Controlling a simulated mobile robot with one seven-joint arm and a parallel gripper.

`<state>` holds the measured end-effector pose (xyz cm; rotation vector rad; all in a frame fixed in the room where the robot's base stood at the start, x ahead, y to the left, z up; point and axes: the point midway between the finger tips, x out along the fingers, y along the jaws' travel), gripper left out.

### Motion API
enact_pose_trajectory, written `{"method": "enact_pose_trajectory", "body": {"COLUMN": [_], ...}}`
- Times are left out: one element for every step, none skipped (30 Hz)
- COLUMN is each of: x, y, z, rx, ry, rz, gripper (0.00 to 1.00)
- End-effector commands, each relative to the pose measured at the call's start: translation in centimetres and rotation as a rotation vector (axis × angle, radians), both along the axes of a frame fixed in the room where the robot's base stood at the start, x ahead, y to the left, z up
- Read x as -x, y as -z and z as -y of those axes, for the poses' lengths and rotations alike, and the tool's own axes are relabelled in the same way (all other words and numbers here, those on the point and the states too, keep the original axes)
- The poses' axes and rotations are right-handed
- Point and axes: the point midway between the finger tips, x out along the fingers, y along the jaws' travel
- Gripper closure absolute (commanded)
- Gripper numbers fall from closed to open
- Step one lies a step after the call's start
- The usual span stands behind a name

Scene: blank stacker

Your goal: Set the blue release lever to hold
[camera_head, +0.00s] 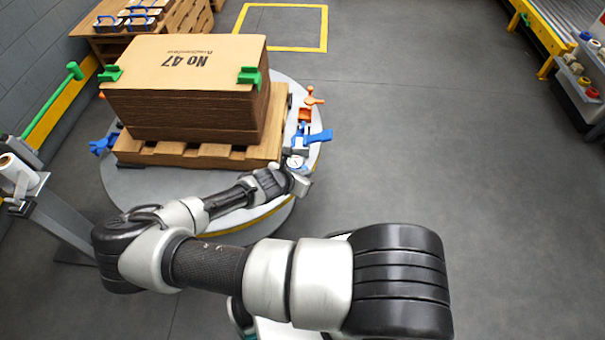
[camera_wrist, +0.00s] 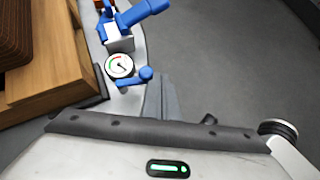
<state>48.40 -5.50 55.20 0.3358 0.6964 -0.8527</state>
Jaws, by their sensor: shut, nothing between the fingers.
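A blue clamp with a thick blue handle (camera_head: 318,137) stands on the right side of the round grey turntable, beside the pallet. The handle also shows at the top of the wrist view (camera_wrist: 145,12). Beside the clamp is a round white gauge (camera_wrist: 120,66) with a red and green arc. A small blue lever (camera_wrist: 136,78) with a round knob sits just below the gauge, its knob to the right. My gripper (camera_wrist: 160,92) is shut and empty, its fingers close to the right of the knob; I cannot tell whether they touch. In the head view my wrist hides the small lever.
A cardboard stack (camera_head: 180,118) marked No 47 lies on a wooden pallet (camera_head: 196,155), with green corner pieces on top. An orange clamp (camera_head: 309,100) stands behind the blue one. The floor to the right is clear.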

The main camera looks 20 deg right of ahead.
Motion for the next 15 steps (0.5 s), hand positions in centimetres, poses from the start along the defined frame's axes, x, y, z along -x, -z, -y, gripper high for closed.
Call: {"method": "enact_pose_trajectory", "body": {"x": [-0.08, -0.12, -0.18, -0.22, -0.25, -0.30, -0.33, -0.35, -0.39, -0.40, -0.42, -0.44, -0.44, -0.45, -0.45], "y": [-0.13, -0.13, -0.11, -0.10, -0.09, -0.09, -0.08, -0.07, -0.05, -0.04, -0.03, -0.03, -0.01, 0.00, 0.00], "z": [0.23, 0.33, 0.44, 0.53, 0.60, 0.67, 0.72, 0.76, 0.79, 0.81, 0.83, 0.84, 0.84, 0.85, 0.84], "rx": [0.001, 0.001, 0.001, 0.000, 0.000, 0.000, 0.000, 0.000, 0.000, 0.000, 0.001, 0.001, 0.001, 0.001, 0.001], "ry": [0.000, -0.001, 0.000, 0.001, 0.001, 0.001, 0.001, 0.001, 0.001, 0.001, 0.000, 0.000, 0.000, 0.000, 0.000], "rz": [-0.001, -0.002, -0.001, -0.001, -0.001, -0.001, -0.001, -0.001, -0.001, -0.001, -0.001, -0.001, -0.001, -0.001, -0.001], "gripper": [1.00, 1.00, 1.00, 1.00, 1.00, 1.00, 1.00, 1.00, 1.00, 1.00, 1.00, 1.00, 1.00, 1.00, 1.00]}}
